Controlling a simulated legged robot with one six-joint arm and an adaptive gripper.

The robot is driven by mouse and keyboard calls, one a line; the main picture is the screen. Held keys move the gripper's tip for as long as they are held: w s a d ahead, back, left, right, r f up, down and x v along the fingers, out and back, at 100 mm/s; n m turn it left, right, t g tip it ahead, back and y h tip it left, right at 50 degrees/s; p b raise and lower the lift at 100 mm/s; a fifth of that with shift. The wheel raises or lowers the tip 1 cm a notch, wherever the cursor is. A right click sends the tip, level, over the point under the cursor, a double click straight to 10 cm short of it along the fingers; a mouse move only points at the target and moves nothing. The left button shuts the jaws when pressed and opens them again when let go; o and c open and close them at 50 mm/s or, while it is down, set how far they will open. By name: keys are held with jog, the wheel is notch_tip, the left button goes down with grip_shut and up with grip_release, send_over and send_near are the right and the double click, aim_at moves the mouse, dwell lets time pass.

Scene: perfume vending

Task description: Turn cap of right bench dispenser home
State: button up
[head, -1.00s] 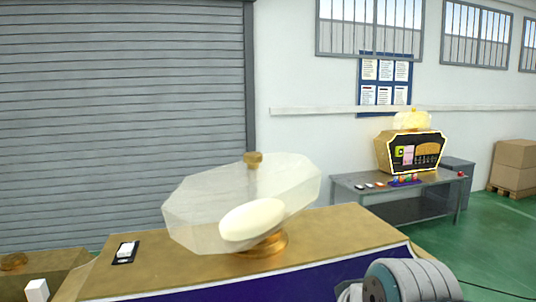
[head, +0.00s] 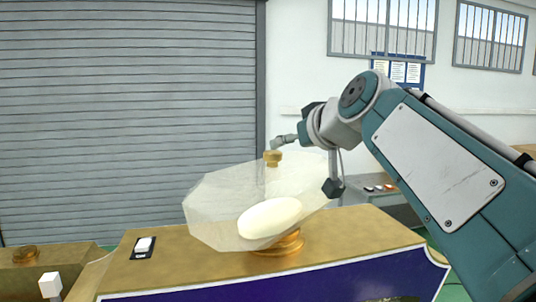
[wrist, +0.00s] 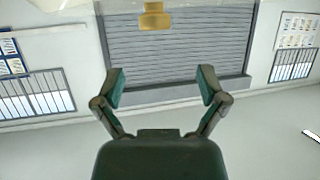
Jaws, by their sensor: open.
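The dispenser is a clear, faceted bottle (head: 215,205) with a white oval (head: 268,218) on or in it. It stands on a gold round foot (head: 282,246). Its gold cap (head: 273,158) sits on top; it also shows at the top of the wrist view (wrist: 154,17). My gripper (head: 288,139) is beside and slightly above the cap in the head view. In the wrist view my gripper (wrist: 162,86) is open, with nothing between its fingers; the cap lies beyond them. I cannot tell whether a finger touches the cap.
The bottle stands on a gold-topped bench (head: 180,256) with a dark blue front. A white switch (head: 143,245) on a black plate is to its left. A lower gold surface and a white block (head: 50,284) are at far left.

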aim_at(275, 152)
jog(key=x, duration=1)
jog(key=shift+d+f, duration=0.15)
jog(key=shift+d, duration=0.15)
jog(key=shift+w+a+f, duration=0.1)
jog(key=shift+w+a, duration=0.1)
jog(key=shift+a, duration=0.05)
jog(key=shift+d, duration=0.2)
jog(key=shift+s, duration=0.1)
grip_shut()
